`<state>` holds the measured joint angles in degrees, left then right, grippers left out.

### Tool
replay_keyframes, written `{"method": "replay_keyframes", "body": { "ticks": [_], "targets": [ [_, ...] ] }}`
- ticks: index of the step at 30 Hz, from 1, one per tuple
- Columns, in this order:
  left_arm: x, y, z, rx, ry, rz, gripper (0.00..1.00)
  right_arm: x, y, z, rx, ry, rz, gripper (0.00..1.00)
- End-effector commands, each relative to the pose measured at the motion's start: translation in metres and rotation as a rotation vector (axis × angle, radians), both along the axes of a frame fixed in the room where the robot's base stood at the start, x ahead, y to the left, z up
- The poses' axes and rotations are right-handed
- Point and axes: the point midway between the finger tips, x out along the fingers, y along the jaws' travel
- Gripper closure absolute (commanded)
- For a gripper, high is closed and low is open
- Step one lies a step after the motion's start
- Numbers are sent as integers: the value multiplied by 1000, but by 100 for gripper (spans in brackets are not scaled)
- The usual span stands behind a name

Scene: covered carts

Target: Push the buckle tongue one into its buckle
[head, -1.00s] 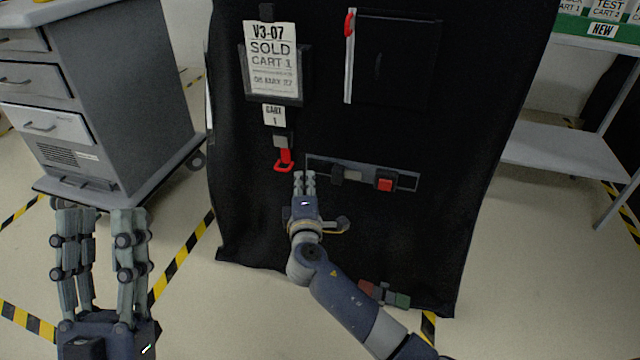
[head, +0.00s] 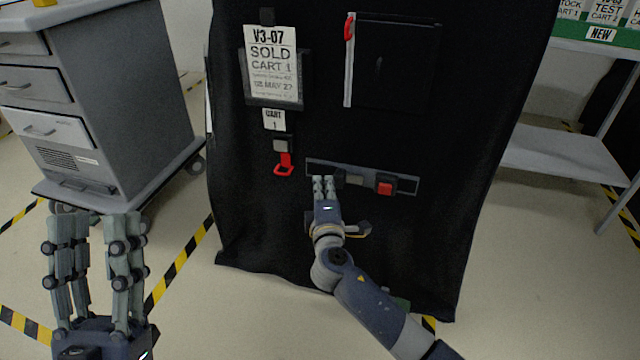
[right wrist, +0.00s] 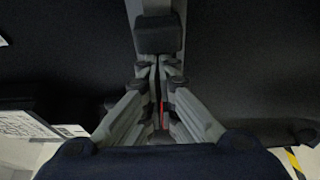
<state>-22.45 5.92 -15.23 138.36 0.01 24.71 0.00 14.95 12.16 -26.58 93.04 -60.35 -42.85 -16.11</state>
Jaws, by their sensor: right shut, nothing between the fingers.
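The buckle tongue, a grey metal plate (head: 355,180) with a black grip block (head: 341,177), lies on a grey strap (head: 405,185) across the black cart cover. The buckle with its red button (head: 385,187) is to its right; whether the tongue touches it is unclear. My right gripper (head: 324,179) is shut and empty, its fingertips at the strap just left of the black block. In the right wrist view the black block (right wrist: 159,35) is just beyond the fingertips (right wrist: 160,65); contact is unclear. My left gripper (head: 94,217) is open and empty at lower left, away from the cart.
A red pull loop (head: 284,168) hangs left of the strap, below the SOLD CART 1 sign (head: 271,65). A black panel with a red-ended white edge (head: 348,60) is above. A grey drawer cabinet (head: 150,100) stands left, a shelf (head: 560,155) right.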

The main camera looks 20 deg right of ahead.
Motion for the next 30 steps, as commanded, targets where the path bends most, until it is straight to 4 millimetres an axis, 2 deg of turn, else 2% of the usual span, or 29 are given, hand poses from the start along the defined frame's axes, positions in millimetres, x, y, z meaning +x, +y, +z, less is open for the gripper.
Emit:
{"method": "replay_keyframes", "body": {
  "ticks": [6,10,24,30],
  "targets": [
    [27,-4,-23,54,182,10,60,-16,-26,1,-2,3,-6,100],
    [36,-5,-35,75,253,14,60,-23,-36,1,-3,2,-7,100],
    [38,-5,-40,82,277,15,60,-24,-42,0,-4,1,-14,100],
    [36,-5,-38,75,257,13,60,-18,-45,0,-3,0,-13,100]
  ]
}}
